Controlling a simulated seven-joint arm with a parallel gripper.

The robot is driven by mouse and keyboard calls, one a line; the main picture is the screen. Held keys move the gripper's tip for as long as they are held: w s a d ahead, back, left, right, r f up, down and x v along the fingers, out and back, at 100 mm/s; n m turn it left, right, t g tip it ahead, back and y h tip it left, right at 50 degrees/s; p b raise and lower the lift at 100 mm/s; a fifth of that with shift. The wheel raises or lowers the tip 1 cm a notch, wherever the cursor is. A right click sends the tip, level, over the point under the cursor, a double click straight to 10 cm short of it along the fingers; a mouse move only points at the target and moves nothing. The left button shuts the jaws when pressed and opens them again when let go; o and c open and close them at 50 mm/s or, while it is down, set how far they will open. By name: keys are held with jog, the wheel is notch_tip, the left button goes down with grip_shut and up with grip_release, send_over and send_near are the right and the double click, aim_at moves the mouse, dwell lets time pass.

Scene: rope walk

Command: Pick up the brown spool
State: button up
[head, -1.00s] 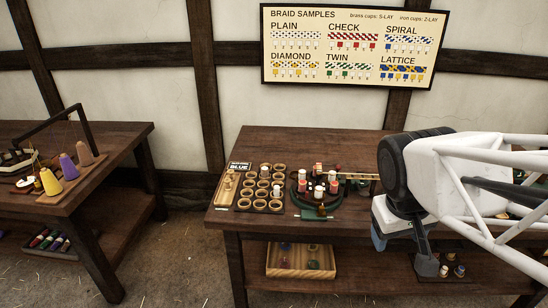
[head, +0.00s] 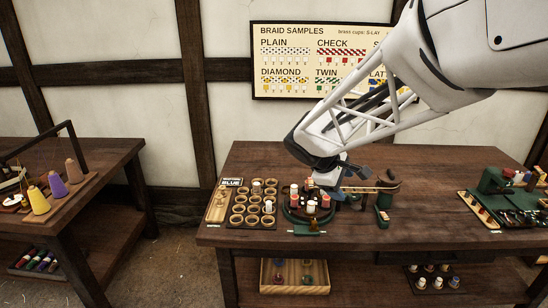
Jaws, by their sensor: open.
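A brown cone-shaped spool (head: 74,171) stands upright on the left table, at the right end of a row with a purple cone (head: 58,186) and a yellow cone (head: 39,200). It is the only plainly brown spool I can make out. My gripper (head: 362,183) is open over the middle of the right table, beside the round braiding stand and far to the right of the brown cone. Its fingers are small and partly blend with the things behind them; I see nothing held.
A round stand (head: 307,217) holds red and white bobbins. A tray of round cups (head: 239,219) is at its left. A green-based post (head: 383,217) stands near my gripper. A green rack (head: 492,213) is at the far right. A floor gap separates the tables.

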jog(key=w+a+f+n+t+h, duration=0.1)
jog(key=w+a+f+n, duration=0.15)
jog(key=w, duration=0.25)
jog(key=w+a+f+n+t, duration=0.1)
jog(key=w+a+f+n, duration=0.15)
jog(key=w, duration=0.35)
jog(key=n+t, duration=0.6)
jog(key=n, duration=0.7)
send_near(254, 187)
jog(key=shift+x, duration=1.15)
jog(key=shift+s+f, duration=0.1)
jog(key=shift+f, duration=0.05)
jog(key=shift+x, duration=1.3)
jog(key=shift+d, duration=0.1)
jog(key=shift+r+x, duration=0.1)
jog(key=shift+x, duration=0.7)
jog(key=shift+r+x, duration=0.15)
jog(key=shift+x, duration=1.75)
